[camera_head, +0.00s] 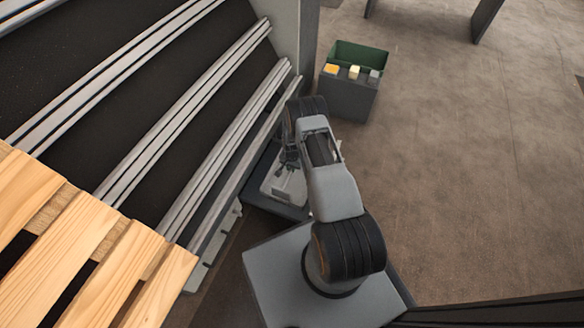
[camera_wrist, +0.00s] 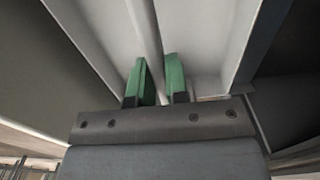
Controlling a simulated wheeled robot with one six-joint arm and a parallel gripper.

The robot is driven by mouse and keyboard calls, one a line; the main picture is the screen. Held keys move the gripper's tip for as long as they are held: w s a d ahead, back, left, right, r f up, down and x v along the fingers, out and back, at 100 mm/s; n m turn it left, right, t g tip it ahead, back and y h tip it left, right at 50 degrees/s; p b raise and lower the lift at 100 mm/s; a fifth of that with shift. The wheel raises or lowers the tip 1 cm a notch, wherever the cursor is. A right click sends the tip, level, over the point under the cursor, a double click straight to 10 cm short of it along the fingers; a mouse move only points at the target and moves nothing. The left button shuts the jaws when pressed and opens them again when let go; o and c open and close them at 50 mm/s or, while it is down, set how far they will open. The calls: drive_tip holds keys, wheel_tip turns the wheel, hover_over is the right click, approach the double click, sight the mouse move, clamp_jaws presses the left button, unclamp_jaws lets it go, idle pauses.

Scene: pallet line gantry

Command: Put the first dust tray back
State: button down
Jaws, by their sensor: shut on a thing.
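The dust tray (camera_wrist: 205,30) is a pale grey, shallow open tray with raised side walls, filling the upper middle of the wrist view. A narrow rounded bar (camera_wrist: 145,22) runs along its middle. My gripper (camera_wrist: 160,70) has two green fingers, one on each side of that bar, shut on it. In the head view a pale tray (camera_head: 270,188) shows beside the conveyor's lower edge, left of my arm, over a dark frame. My gripper (camera_head: 288,160) is small there and partly hidden by my arm, so its hold cannot be made out in that view.
The conveyor with metal rails (camera_head: 225,150) runs along the left, with a wooden pallet (camera_head: 85,245) on it. A dark box with a green bin (camera_head: 358,55) and small coloured blocks on top stands beyond my arm. The floor (camera_head: 480,160) at right is clear.

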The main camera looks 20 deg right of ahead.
drive_tip(key=shift+f, duration=0.2)
drive_tip(key=c, duration=1.1)
unclamp_jaws()
drive_tip(key=shift+r, duration=0.15)
